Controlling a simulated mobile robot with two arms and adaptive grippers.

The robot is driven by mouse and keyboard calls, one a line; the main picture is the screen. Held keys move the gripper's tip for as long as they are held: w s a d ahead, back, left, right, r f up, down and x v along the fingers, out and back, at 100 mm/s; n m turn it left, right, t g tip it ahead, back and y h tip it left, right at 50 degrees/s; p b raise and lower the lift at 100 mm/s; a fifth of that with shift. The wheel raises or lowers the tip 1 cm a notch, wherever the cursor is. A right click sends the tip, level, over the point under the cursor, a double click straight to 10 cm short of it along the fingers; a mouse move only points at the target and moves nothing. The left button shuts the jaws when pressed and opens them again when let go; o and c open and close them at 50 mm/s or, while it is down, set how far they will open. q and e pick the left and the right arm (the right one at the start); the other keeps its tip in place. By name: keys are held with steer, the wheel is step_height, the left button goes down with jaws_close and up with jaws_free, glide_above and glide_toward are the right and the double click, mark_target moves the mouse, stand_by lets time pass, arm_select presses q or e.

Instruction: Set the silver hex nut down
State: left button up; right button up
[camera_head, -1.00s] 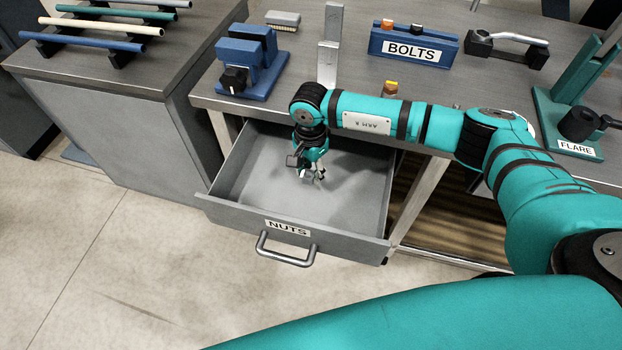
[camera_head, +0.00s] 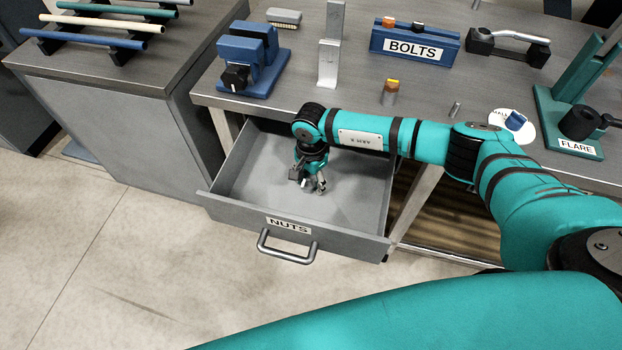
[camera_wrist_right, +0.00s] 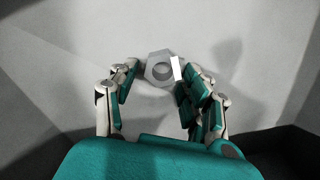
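The silver hex nut (camera_wrist_right: 160,68) shows in the right wrist view between the fingertips of my right gripper (camera_wrist_right: 156,72), over the grey drawer floor. A small gap shows between the nut and the left finger; the right finger is close beside it, and I cannot tell whether they touch. The fingers stand apart. In the head view my right gripper (camera_head: 314,184) points down, low inside the open NUTS drawer (camera_head: 240,205); the nut cannot be made out there. My left gripper is not in view.
The drawer's walls surround my right gripper, with bare floor around it. My right forearm passes over the drawer's back, near the workbench (camera_head: 345,92) edge. The bench holds a blue BOLTS bin (camera_head: 375,42), a blue vise-like block (camera_head: 262,82), a small orange-topped part (camera_head: 390,93) and a green FLARE tool (camera_head: 555,125).

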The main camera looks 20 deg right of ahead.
mark_target(311, 186)
steer(key=shift+o, duration=0.3)
steer(key=shift+r, duration=0.45)
step_height(311, 186, up, 12)
steer(key=shift+f+b, duration=0.25)
steer(key=shift+b, duration=0.15)
stand_by(0.7)
